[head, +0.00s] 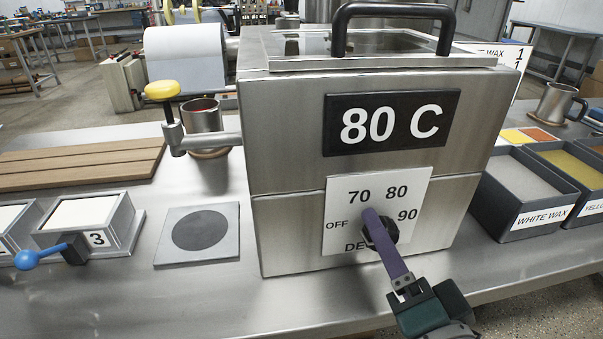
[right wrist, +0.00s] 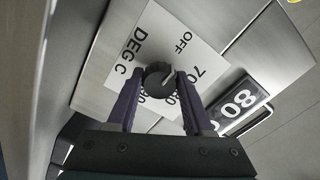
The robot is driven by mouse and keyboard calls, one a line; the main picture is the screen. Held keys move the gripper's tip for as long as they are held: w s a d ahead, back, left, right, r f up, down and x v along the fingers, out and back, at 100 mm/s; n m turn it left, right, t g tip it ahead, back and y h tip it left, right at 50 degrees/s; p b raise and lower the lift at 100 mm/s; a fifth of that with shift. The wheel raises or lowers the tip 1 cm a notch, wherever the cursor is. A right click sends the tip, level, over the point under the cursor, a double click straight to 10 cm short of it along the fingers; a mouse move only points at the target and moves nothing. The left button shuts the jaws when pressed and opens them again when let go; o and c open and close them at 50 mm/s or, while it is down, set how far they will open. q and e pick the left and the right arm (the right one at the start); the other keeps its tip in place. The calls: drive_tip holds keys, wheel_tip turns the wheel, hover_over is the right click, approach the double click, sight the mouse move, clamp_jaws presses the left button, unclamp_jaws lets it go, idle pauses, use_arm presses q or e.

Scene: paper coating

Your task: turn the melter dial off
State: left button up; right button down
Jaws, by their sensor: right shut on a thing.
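The melter (head: 290,180) is a steel box on the bench, with a black display (head: 392,122) reading 80 C. Its black dial (head: 390,232) sits on a white plate (head: 340,210) marked OFF, 70, 80, 90 and DEG C. My right gripper (head: 373,222) reaches in from the lower right, its purple fingers closed around the dial. The right wrist view shows one finger on each side of the dial (right wrist: 158,76). A light mark on the dial seems to point near 70, towards its OFF side. In the head view the fingers partly cover the dial. My left gripper is not in view.
A grey plate with a dark disc (head: 200,230) and a tray marked 3 (head: 120,225) are left. A white wax bin (head: 500,190) stands close on the right.

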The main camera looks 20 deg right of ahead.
drive_tip(key=shift+n, duration=0.5)
drive_tip(key=shift+c, duration=1.4)
unclamp_jaws()
drive_tip(key=v, duration=1)
drive_tip(key=shift+w, duration=0.1)
